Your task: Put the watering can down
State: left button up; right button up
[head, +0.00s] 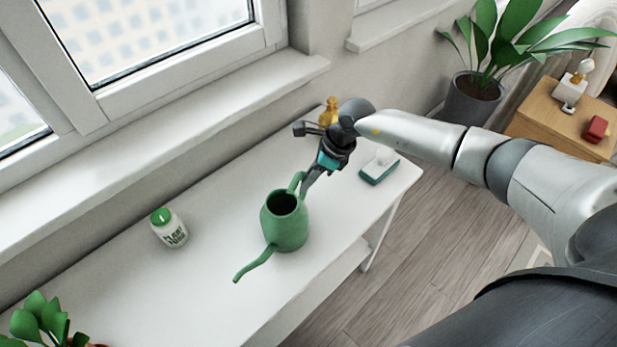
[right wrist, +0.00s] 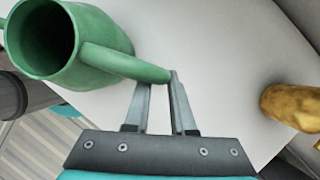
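The green watering can (head: 284,226) is upright at the middle of the white table (head: 215,285), its spout toward the lower left. I cannot tell whether its base touches the tabletop. My right gripper (head: 306,187) reaches its handle from the upper right. In the right wrist view, the can's body (right wrist: 100,62) is at the upper left and its handle (right wrist: 125,64) runs between the tips of my right gripper (right wrist: 160,82), which looks shut on it. The handle's lower part is hidden. My left gripper is not in view.
A white bottle with a green cap (head: 170,230) stands left of the can. A golden figure (head: 329,112) and a teal-and-white object (head: 380,170) are at the table's far end. A leafy plant (head: 40,322) is at the lower left. Bare tabletop surrounds the can.

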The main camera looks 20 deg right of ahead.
jog(key=o, duration=0.4)
jog(key=shift+r, duration=0.25)
jog(key=p+v, duration=0.1)
jog(key=v, duration=1)
jog(key=shift+s+d+r, duration=0.1)
jog(key=shift+s+r, duration=0.05)
jog(key=shift+r, duration=0.2)
